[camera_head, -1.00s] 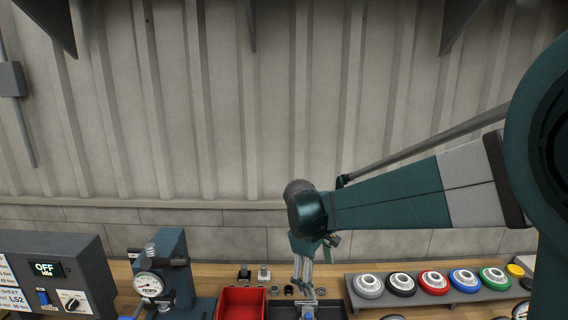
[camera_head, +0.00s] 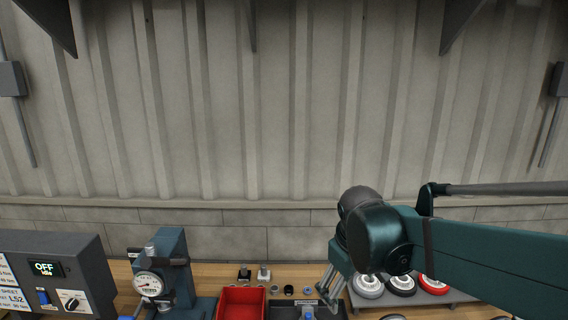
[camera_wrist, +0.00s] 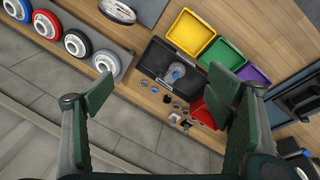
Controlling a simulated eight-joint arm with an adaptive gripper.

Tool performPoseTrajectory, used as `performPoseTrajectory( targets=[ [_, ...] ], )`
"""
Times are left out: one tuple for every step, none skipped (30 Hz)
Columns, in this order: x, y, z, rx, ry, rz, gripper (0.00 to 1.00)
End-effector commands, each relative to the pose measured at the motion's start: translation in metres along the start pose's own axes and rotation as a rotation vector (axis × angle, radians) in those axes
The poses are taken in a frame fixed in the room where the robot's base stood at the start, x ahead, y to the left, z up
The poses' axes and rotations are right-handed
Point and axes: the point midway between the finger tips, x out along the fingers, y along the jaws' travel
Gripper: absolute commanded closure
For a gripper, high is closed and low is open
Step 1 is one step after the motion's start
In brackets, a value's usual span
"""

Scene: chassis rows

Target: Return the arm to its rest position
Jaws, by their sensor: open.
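My arm, dark green, reaches in from the right in the head view. My gripper (camera_head: 331,287) hangs at its end above the right side of the dark tray (camera_head: 340,311). In the wrist view my gripper (camera_wrist: 170,95) shows its two green fingers wide apart with nothing between them. The dark tray (camera_wrist: 152,60) lies below the gap between the fingers, with a grey and blue part (camera_wrist: 175,73) in it.
A red bin (camera_head: 240,303), a gauge press (camera_head: 165,275) and a control box reading OFF (camera_head: 60,270) stand left. A rack (camera_head: 452,296) of wheels is at right. Yellow (camera_wrist: 190,33), green (camera_wrist: 222,58) and purple bins (camera_wrist: 253,76) show in the wrist view. The space above the bench's left is clear.

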Motion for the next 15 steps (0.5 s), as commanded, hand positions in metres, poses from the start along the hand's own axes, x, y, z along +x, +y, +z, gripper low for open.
performPoseTrajectory(
  targets=[
    [-0.004,-0.001,0.008,0.020,0.011,0.002,0.20],
    [-0.005,-0.001,0.012,0.033,0.019,0.003,0.20],
    [-0.008,-0.002,0.017,0.049,0.029,0.004,0.20],
    [-0.009,-0.003,0.021,0.062,0.037,0.005,0.20],
    [-0.011,-0.003,0.024,0.075,0.044,0.005,0.20],
    [-0.013,-0.004,0.029,0.092,0.055,0.006,0.20],
    [-0.015,-0.004,0.033,0.105,0.062,0.007,0.20],
    [-0.016,-0.005,0.037,0.118,0.069,0.008,0.20],
    [-0.018,-0.006,0.041,0.135,0.080,0.009,0.20],
    [-0.019,-0.006,0.045,0.147,0.088,0.010,0.20],
    [-0.021,-0.007,0.049,0.159,0.095,0.011,0.20],
    [-0.022,-0.008,0.054,0.177,0.105,0.011,0.20],
    [-0.023,-0.009,0.057,0.189,0.113,0.012,0.20],
    [-0.024,-0.010,0.061,0.202,0.121,0.012,0.20],
    [-0.026,-0.011,0.066,0.220,0.131,0.012,0.20]
  ],
)
